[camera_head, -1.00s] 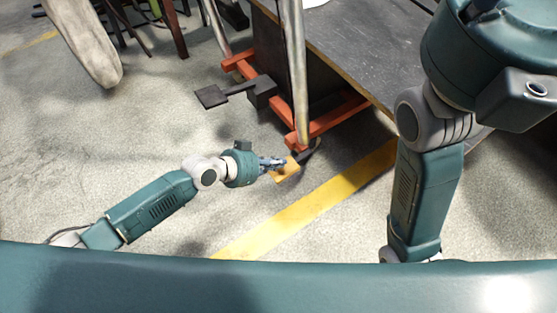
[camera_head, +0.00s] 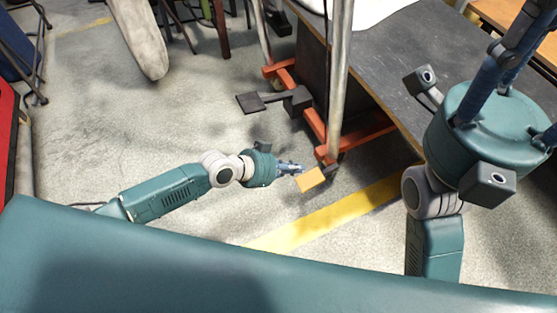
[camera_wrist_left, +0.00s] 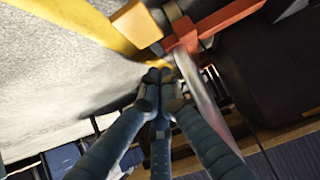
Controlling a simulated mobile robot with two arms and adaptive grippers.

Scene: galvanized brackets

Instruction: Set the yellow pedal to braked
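The yellow pedal (camera_head: 311,180) is a flat plate low beside the foot of the orange-framed bench. It also shows in the left wrist view (camera_wrist_left: 136,26), beyond the fingers. Its exact tilt is hard to tell. My left gripper (camera_head: 301,169) is at the pedal's upper left edge in the head view; I cannot tell whether it touches. In the left wrist view its fingers (camera_wrist_left: 158,78) come together at the tips, with nothing clearly held. My right gripper (camera_head: 505,65) is raised at the right; its fingers run out of the picture.
A grey post (camera_head: 339,80) rises near the yellow pedal. The dark tabletop (camera_head: 400,70) lies to the right.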

